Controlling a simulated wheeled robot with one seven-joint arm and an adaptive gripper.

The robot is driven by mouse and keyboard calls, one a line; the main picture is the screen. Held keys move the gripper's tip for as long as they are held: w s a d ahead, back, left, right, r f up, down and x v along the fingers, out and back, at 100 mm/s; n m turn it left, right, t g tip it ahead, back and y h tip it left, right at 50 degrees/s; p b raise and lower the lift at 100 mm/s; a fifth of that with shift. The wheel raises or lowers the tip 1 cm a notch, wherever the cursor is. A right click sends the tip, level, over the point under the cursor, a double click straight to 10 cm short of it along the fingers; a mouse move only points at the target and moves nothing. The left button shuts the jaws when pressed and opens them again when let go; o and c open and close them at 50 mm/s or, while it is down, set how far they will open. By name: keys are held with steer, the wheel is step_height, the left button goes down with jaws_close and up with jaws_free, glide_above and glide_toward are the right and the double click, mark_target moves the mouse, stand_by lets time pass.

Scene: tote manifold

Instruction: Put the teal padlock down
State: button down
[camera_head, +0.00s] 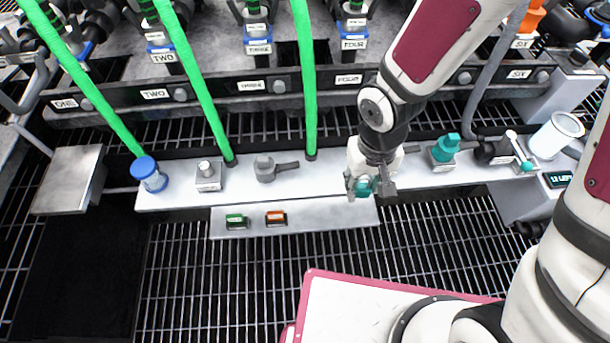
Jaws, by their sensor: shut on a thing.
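My gripper (371,193) points downward over the right part of the narrow grey lower shelf (330,216). It is shut on the teal padlock (362,187), a small teal body that shows between the fingers. The fingers hide part of the padlock. I cannot tell whether the padlock touches the shelf or hangs just above it.
A green tag (236,220) and an orange tag (276,217) sit on the lower shelf's left half. Green hoses stand behind; open grating (240,275) lies in front.

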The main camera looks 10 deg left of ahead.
steer(key=s+a+f+n+b, duration=0.1)
steer(key=s+a+f, duration=0.1)
steer(key=s+f, duration=0.15)
steer(key=b, duration=0.2)
glide_above(326, 171)
steer(key=shift+f, duration=0.95)
steer(key=shift+f+b, duration=1.05)
steer(key=shift+f, duration=0.7)
steer(key=shift+f, duration=0.2)
steer(key=c, duration=1.1)
jaws_free()
steer(key=shift+r, duration=0.1)
steer(key=shift+o, duration=0.2)
